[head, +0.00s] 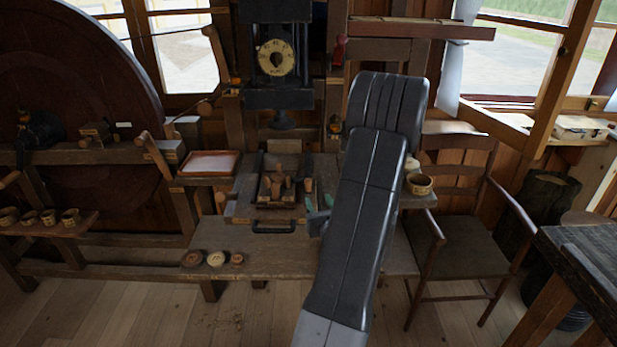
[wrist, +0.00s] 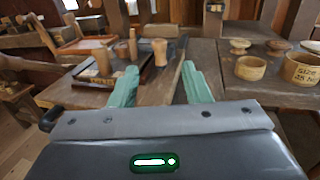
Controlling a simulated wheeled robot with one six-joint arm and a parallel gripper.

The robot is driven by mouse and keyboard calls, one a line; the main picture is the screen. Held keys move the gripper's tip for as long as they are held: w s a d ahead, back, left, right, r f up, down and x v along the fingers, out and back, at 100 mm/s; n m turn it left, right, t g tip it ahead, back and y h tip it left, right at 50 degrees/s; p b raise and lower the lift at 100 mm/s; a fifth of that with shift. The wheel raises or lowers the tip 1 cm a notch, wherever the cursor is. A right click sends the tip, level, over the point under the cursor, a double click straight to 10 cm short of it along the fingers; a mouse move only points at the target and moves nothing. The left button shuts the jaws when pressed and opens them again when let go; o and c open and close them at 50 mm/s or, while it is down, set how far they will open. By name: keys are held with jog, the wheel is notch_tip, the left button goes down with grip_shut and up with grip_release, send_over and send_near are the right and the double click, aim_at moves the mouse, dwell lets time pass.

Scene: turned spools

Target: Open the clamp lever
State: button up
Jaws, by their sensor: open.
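Two wooden levers show in the head view, and I cannot tell which is the clamp lever. One long lever (head: 213,52) stands upright left of the dial press. A shorter lever (head: 156,155) leans beside the small tray at the left; a slanted wooden lever (wrist: 44,36) also shows at the left of the wrist view. My gripper (head: 319,201) is over the bench, right of the spool tray, partly hidden by my arm. In the wrist view its green fingers (wrist: 160,84) are apart with nothing held between them. It is clear of both levers.
Small round pieces (head: 216,258) lie along the bench front. A black press with a dial (head: 276,58) hangs above. A chair (head: 455,220) stands at the right.

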aim_at(309, 184)
jog(key=p+x, duration=0.3)
jog(key=x, duration=0.8)
jog(key=shift+w+a+p, duration=0.15)
jog(key=shift+w+p, duration=0.15)
jog(key=shift+w, duration=0.05)
jog(key=shift+c, duration=0.2)
grip_shut()
